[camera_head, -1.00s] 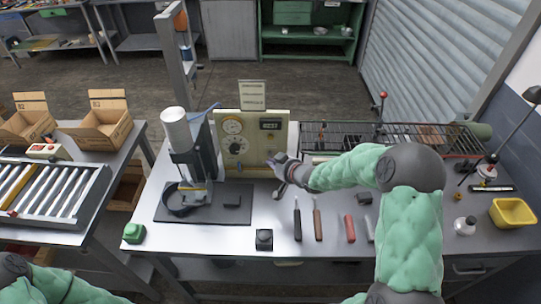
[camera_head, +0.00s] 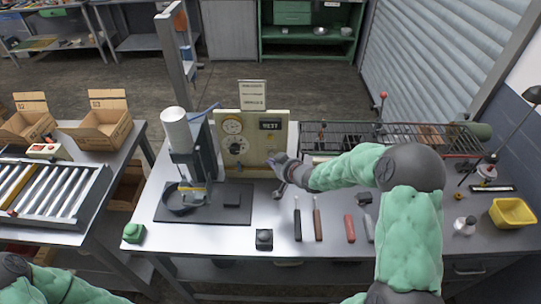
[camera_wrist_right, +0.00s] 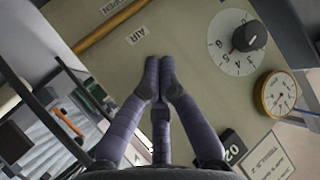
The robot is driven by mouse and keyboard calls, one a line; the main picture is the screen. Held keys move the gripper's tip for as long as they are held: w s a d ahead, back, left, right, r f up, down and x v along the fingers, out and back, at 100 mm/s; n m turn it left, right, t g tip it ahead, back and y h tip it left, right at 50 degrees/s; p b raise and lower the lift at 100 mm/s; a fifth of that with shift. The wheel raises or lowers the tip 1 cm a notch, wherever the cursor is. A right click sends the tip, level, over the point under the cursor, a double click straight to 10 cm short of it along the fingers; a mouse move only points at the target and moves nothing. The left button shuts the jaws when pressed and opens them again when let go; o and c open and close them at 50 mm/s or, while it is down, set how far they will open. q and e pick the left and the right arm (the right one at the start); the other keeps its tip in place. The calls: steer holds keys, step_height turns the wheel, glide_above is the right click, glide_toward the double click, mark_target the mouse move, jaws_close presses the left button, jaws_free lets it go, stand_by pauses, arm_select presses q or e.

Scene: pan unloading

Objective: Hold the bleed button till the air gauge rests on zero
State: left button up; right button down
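The cream control panel (camera_head: 262,151) stands upright at the back of the bench. It carries a round gauge (camera_head: 232,126), a dial with a black knob (camera_head: 238,146) and a dark display (camera_head: 269,124). In the right wrist view the yellow-rimmed gauge (camera_wrist_right: 277,95) is at the right; its needle is too small to read surely. My right gripper (camera_head: 281,160) is at the panel's right edge. In the wrist view its fingers (camera_wrist_right: 160,64) are together, empty, over the panel below the "AIR" label (camera_wrist_right: 137,35). No bleed button shows; the fingers may cover it. My left gripper is out of view.
A press (camera_head: 190,150) stands left of the panel. A wire rack (camera_head: 400,135) is behind my right arm. Several hand tools (camera_head: 318,222) lie on the bench front, with a yellow bin (camera_head: 512,212) at the right. A roller conveyor (camera_head: 55,190) is at the left.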

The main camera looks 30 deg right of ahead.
steer(key=shift+w+d, duration=0.1)
steer(key=shift+w, duration=0.05)
steer(key=shift+w+d, duration=0.15)
steer(key=shift+w, duration=0.05)
steer(key=shift+w+d, duration=0.2)
steer(key=shift+w, duration=0.2)
stand_by(2.5)
steer(key=shift+s, duration=0.15)
steer(key=shift+s+a, duration=0.45)
steer(key=shift+s, duration=0.15)
steer(key=shift+s+a, duration=0.45)
steer(key=shift+s, duration=0.25)
steer(key=shift+s+a, duration=0.4)
steer(key=shift+s, duration=0.35)
steer(key=shift+s+a, duration=0.45)
steer(key=shift+s, duration=0.25)
